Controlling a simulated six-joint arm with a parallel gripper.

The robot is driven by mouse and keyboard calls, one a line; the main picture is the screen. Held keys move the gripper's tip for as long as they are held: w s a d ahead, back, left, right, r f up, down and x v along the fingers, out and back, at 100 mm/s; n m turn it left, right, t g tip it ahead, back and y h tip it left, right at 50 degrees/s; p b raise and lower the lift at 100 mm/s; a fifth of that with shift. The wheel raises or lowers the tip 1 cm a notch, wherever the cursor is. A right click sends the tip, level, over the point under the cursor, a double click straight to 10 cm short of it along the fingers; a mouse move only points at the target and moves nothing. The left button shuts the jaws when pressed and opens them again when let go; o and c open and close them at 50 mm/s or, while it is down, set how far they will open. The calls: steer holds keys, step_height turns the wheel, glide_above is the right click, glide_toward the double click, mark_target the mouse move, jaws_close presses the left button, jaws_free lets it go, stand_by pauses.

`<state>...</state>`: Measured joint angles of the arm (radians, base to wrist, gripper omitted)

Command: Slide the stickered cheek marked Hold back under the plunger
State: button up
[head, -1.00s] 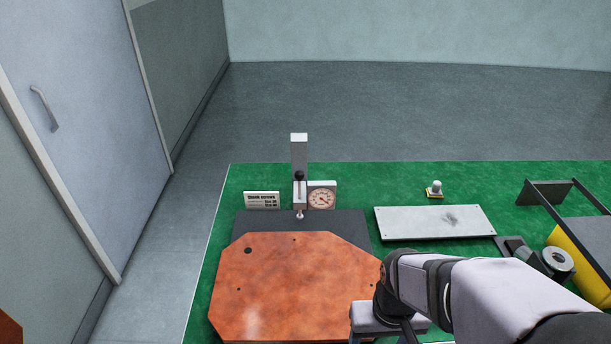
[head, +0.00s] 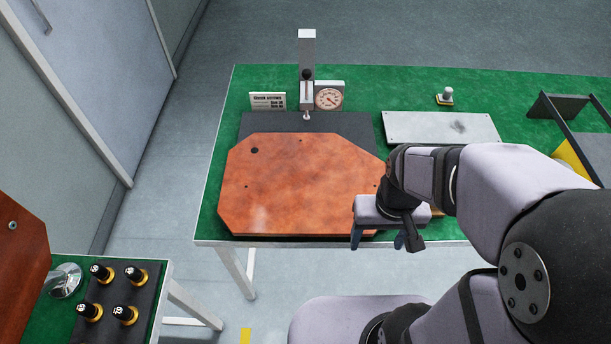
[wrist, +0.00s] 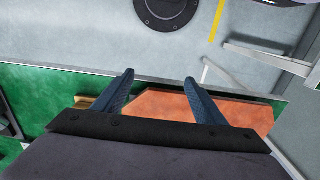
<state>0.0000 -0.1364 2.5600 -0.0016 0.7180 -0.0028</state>
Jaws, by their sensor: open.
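A copper-brown cheek plate (head: 290,185) with cut corners lies on the green bench, partly over a dark base (head: 262,123). No sticker or Hold mark shows on its face. A press-like stand (head: 307,55) with a dial gauge (head: 328,97) rises behind it. Its small plunger tip (head: 306,116) is just beyond the plate's far edge. My gripper (head: 379,240) is open and empty at the plate's near right corner, fingers pointing down. In the wrist view, the plate (wrist: 205,105) shows behind the open fingers. Another brown plate (head: 20,240) is at the far left, face partly cut off.
A small label sign (head: 267,101) stands left of the gauge. A grey metal plate (head: 440,127) and a small knob-like part (head: 446,96) lie to the right. A dark-framed stand (head: 570,120) is farther right. Several black-and-gold parts (head: 102,272) stand on a side table.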

stand_by(0.4)
steer(key=shift+a, duration=0.1)
steer(key=c, duration=0.8)
steer(key=shift+a, duration=0.25)
steer(key=c, duration=0.5)
steer(key=a+n, duration=0.1)
steer(key=a, duration=0.2)
steer(key=s+a+f+n, duration=0.1)
steer(key=a+n, duration=0.1)
steer(key=a, duration=0.1)
steer(key=a+n, duration=0.2)
steer(key=a, duration=0.1)
steer(key=shift+s+a+f+g, duration=0.25)
steer(key=shift+a+f+g, duration=0.05)
steer(key=shift+a, duration=0.05)
jaws_close()
steer(key=w+a+m, duration=0.1)
steer(key=a+m, duration=0.1)
steer(key=w+a+r+m, duration=0.1)
steer(key=m, duration=0.2)
steer(key=shift+w+a+r, duration=0.1)
steer(key=shift+w+a, duration=0.25)
steer(key=shift+w, duration=0.05)
